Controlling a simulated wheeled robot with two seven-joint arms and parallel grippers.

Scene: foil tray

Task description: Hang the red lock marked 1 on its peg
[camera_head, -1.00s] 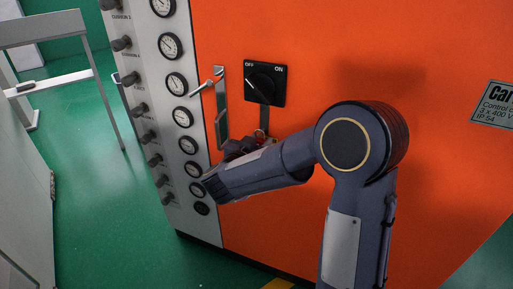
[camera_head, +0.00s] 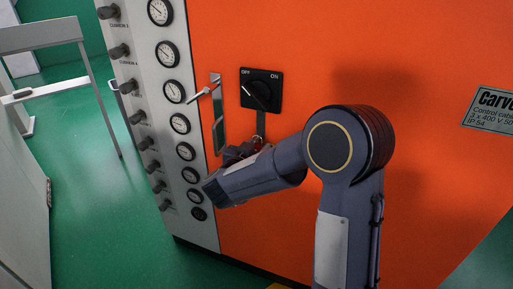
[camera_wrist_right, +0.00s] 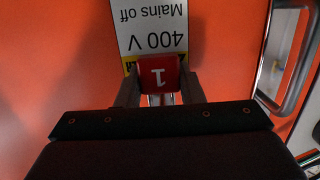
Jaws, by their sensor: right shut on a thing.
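The red lock marked 1 (camera_wrist_right: 160,74) is between the two fingers of my right gripper (camera_wrist_right: 159,94) in the right wrist view, upside down in that picture. The gripper is shut on it. In the head view, a small red bit of the lock (camera_head: 258,143) shows behind my right gripper (camera_head: 240,152), just below a grey strip (camera_head: 261,123) under the rotary switch (camera_head: 261,91). My wrist hides most of the lock there. I cannot make out the peg, or whether the lock touches anything. My left gripper is not in view.
The orange cabinet front (camera_head: 430,60) stands close to my right arm. A door handle (camera_head: 216,115) sticks out left of the switch. A grey panel with gauges and knobs (camera_head: 150,60) is further left. A white label (camera_wrist_right: 150,28) is behind the lock.

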